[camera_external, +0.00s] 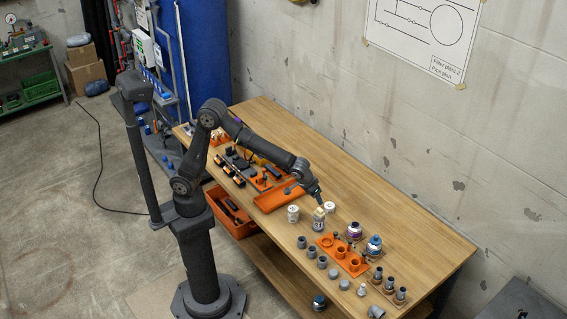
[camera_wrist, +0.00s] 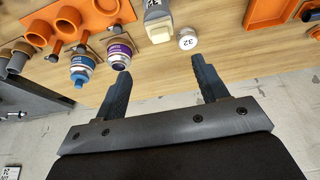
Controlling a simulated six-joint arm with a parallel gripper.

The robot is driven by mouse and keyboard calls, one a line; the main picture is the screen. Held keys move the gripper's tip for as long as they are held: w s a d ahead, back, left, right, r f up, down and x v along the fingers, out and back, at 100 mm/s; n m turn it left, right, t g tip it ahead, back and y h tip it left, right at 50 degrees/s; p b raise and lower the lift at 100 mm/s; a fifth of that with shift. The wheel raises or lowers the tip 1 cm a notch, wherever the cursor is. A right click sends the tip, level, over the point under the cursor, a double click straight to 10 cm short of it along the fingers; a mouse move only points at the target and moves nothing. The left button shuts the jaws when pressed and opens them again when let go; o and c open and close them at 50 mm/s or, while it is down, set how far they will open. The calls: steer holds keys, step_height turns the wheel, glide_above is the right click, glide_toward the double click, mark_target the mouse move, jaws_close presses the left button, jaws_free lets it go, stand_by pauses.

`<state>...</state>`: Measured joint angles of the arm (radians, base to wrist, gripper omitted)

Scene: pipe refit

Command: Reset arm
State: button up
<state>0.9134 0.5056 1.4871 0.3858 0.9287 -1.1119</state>
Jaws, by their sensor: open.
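My gripper (camera_external: 319,202) is over the wooden workbench (camera_external: 420,222), near the top of a grey bottle with a pale cap (camera_external: 319,222). In the wrist view, my gripper (camera_wrist: 161,68) has its two dark fingers wide apart with nothing between them. The bottle (camera_wrist: 158,20) shows beyond the fingertips, near a white round piece marked 32 (camera_wrist: 187,39). I cannot tell how high the fingertips are above the bench. My arm reaches out from its pedestal to the right, bent at the elbow.
A purple-banded jar (camera_external: 354,231) and a blue-topped jar (camera_external: 375,245) stand right of the bottle. An orange holder (camera_external: 342,254) and several grey fittings (camera_external: 323,262) are in front. An orange tray (camera_external: 279,197) lies left. The bench's back strip is clear along the wall.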

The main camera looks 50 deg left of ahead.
steer(key=x, duration=1.3)
steer(key=shift+s+a, duration=0.1)
steer(key=shift+s, duration=0.05)
steer(key=r, duration=0.5)
steer(key=shift+s+d+r, duration=0.1)
steer(key=shift+s+d, duration=0.1)
steer(key=shift+s, duration=0.2)
steer(key=s+d+r, duration=0.3)
steer(key=s+r, duration=0.3)
steer(key=s, duration=0.4)
steer(key=n+y, duration=0.1)
steer(key=n, duration=0.2)
glide_above(319, 209)
steer(key=w+a, duration=0.1)
steer(key=a, duration=0.3)
steer(key=w+a+f+n+y, duration=0.1)
steer(key=w+a+n, duration=0.1)
steer(key=w+a, duration=0.85)
steer(key=w+a+f+n, duration=0.1)
steer(key=w+a, duration=0.3)
steer(key=a, duration=0.5)
steer(key=w+a+n+g+y, duration=0.1)
steer(key=w+a, duration=0.3)
steer(key=a, duration=0.5)
steer(key=w+a+f+n, duration=0.1)
steer(key=w+a, duration=0.3)
steer(key=a, duration=0.5)
steer(key=shift+w+f+n+g, duration=0.3)
steer(key=shift+n+g, duration=0.1)
steer(key=shift+n, duration=0.5)
